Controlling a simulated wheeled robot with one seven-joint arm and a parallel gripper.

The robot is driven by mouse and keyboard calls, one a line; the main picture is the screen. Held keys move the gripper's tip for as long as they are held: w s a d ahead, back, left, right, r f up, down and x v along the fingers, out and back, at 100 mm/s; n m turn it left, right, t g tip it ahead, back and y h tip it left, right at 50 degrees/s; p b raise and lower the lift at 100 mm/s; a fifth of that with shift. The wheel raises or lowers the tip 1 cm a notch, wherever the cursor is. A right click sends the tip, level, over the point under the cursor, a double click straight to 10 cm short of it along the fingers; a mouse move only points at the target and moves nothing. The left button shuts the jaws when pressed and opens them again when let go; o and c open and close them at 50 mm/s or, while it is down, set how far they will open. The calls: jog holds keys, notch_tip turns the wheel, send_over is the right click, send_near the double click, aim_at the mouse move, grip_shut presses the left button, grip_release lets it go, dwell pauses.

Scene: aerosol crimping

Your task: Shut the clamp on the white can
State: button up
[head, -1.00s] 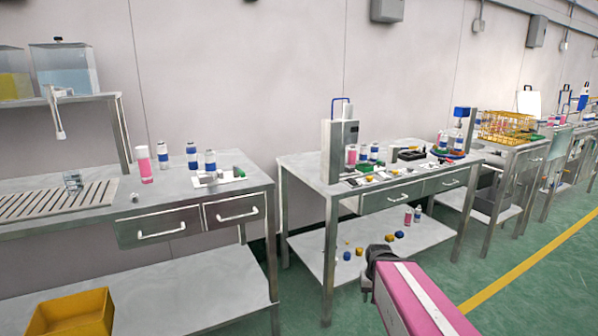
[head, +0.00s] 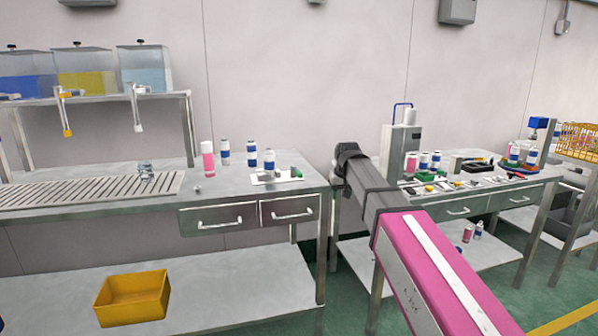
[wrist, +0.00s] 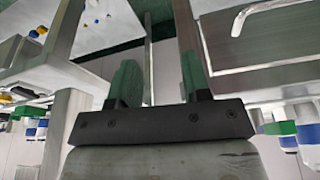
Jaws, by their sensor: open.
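Several white-bodied cans with blue bands stand on the left bench, at its right end, in the head view. One can (head: 269,160) stands at a small white plate (head: 262,181) with a green part (head: 296,173) beside it. I cannot tell at this size which part is the clamp or whether it is shut. My gripper (wrist: 158,74) shows in the wrist view with its two fingers apart and nothing between them. In the head view I cannot make out its fingers; my arm reaches over the gap between the two benches.
A pink can (head: 208,160) stands left of the others. A grey machine (head: 400,145) with more cans and small parts stands on the bench to the right. A yellow bin (head: 131,298) sits on the lower shelf. Drawers (head: 220,217) face the front.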

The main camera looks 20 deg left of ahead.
jog(key=n+y, duration=0.1)
jog(key=n, duration=0.1)
send_near(298, 172)
jog(key=shift+t, duration=0.3)
jog(key=x, duration=0.9)
jog(key=shift+s+d, duration=0.1)
jog(key=shift+s, duration=0.15)
grip_shut()
